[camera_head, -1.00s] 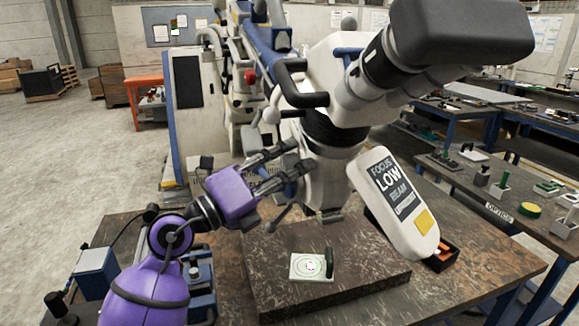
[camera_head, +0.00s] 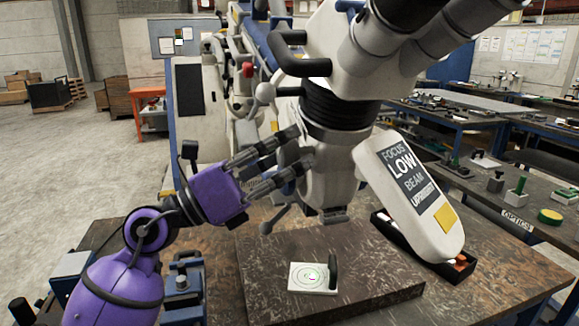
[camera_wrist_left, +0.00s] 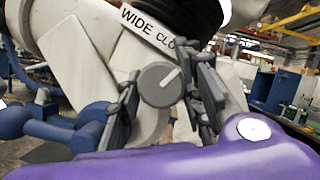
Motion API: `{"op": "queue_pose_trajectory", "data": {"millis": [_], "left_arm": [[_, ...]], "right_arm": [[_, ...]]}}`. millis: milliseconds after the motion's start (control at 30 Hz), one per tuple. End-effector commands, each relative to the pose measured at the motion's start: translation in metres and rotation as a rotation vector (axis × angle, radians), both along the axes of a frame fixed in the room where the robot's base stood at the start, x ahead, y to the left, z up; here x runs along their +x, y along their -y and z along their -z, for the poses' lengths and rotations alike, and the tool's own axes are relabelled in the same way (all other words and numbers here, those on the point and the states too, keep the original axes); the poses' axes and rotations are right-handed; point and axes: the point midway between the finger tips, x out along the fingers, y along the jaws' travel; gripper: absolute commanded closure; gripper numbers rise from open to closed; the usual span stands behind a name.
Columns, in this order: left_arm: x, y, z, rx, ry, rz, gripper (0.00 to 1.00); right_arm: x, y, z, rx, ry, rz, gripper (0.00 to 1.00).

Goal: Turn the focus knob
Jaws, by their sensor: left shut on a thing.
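The large white microscope head (camera_head: 340,165) hangs over the bench on its arm. My left gripper (camera_head: 300,147) reaches in from the left, its fingertips at the side of the head. In the left wrist view, a round grey focus knob (camera_wrist_left: 160,84) with a white pointer line sits between the two dark fingers of my left gripper (camera_wrist_left: 166,95), which is shut on it. The pointer line slants up to the right. A label reading "WIDE CLO" is above the knob, its end cut off. In the head view the fingers hide the knob. My right gripper is not in view.
A white panel (camera_head: 411,196) reading "FOCUS LOW BEAM UPRIGHT" hangs at the right of the head. Below, a white target slide (camera_head: 305,280) lies on a dark slab (camera_head: 380,280) on the bench. A black tray (camera_head: 465,268) is at the right.

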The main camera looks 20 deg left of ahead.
Motion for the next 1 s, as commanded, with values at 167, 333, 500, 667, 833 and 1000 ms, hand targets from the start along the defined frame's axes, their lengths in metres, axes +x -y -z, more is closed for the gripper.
{"op": "queue_pose_trajectory", "data": {"millis": [167,333,500,667,833,1000], "left_arm": [[0.0032,-0.0023,0.0051,0.036,0.042,-0.007,0.92],[0.0029,-0.0024,0.0029,0.049,0.063,-0.007,0.92],[0.0028,-0.0027,0.0016,0.051,0.067,-0.008,0.92],[0.0029,-0.0029,0.001,0.05,0.068,-0.008,0.92],[0.0024,-0.0025,0.0006,0.048,0.068,-0.007,0.52],[0.0015,-0.0016,0.0,0.048,0.068,-0.004,0.52]], "right_arm": [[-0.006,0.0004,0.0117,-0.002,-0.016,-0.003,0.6],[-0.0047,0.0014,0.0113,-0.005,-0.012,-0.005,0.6],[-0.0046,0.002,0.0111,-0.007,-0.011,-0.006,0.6],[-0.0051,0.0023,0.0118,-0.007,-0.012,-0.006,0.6],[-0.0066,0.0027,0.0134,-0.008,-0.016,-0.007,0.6],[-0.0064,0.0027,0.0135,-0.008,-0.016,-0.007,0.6]]}}
